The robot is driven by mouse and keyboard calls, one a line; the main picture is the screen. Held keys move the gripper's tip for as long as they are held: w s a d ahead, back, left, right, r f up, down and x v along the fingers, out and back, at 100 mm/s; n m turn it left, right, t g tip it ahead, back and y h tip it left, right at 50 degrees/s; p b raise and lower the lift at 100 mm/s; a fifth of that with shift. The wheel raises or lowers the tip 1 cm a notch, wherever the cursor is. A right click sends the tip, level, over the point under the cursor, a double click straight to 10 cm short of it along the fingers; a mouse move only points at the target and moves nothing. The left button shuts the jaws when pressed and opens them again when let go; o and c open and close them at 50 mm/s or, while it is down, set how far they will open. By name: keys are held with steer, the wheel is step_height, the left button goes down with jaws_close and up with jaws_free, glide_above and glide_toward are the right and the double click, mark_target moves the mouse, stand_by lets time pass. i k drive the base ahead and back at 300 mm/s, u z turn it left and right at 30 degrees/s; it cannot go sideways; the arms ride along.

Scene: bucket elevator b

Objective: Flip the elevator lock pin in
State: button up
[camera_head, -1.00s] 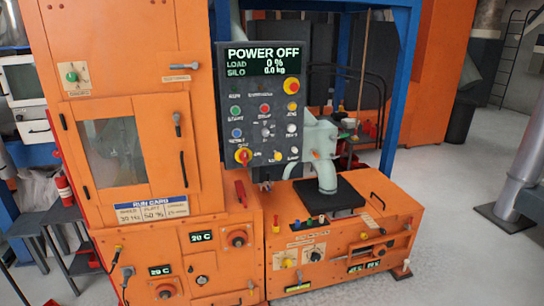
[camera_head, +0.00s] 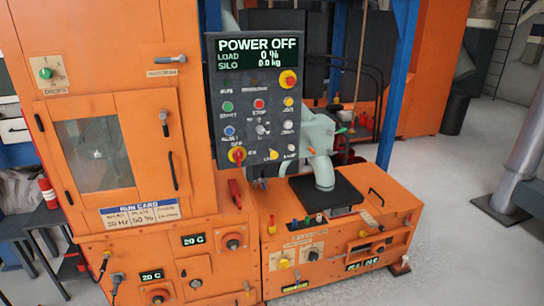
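My gripper is not in view. I cannot make out for certain which small fitting is the elevator lock pin. On the orange cabinet (camera_head: 185,95), a silver-tipped lever (camera_head: 170,59) sits near the top right and another handle (camera_head: 164,122) is on the windowed door.
The dark control panel (camera_head: 222,88) reads POWER OFF, load 0 %. A blue post (camera_head: 400,70) stands behind.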

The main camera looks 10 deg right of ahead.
mark_target(274, 155)
steer(key=z, duration=0.05)
steer(key=k, duration=1.3)
steer(key=u, duration=0.05)
steer(key=i, duration=0.65)
steer(key=u, duration=0.5)
steer(key=i, duration=0.65)
steer(key=u, duration=0.7)
steer(key=i, duration=0.5)
steer(key=u, duration=0.25)
